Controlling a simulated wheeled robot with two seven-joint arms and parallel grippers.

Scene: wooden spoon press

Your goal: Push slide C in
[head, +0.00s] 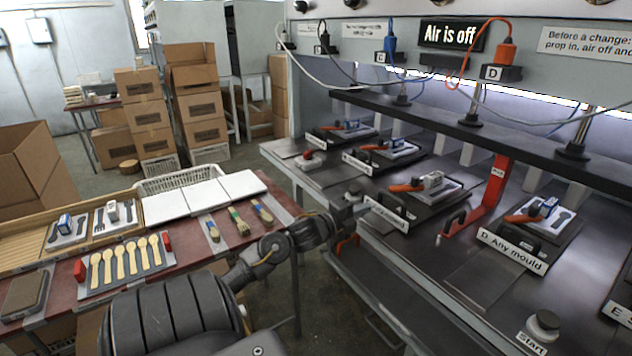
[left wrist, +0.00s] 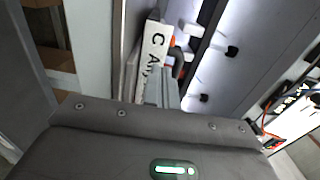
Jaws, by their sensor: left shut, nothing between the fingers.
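Slide C (head: 452,190) is a dark plate on the press table, carrying a grey mould and an orange-handled tool. Its black handle (head: 393,203) and white label (head: 388,214) are at its front, close to the table's front edge. My left gripper (head: 350,211) is shut and empty, at the left end of slide C's label and partly covering it. I cannot tell whether it touches the slide. In the left wrist view the label (left wrist: 156,60) stands just beyond the shut fingers (left wrist: 160,92). My right gripper is not in view.
Slide D (head: 552,243) lies to the right, with a red prop (head: 491,192) standing between it and slide C. A sign (head: 451,35) reads "Air is off". A start button (head: 543,322) is at the front right. A side table with wooden spoons (head: 133,260) is left.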

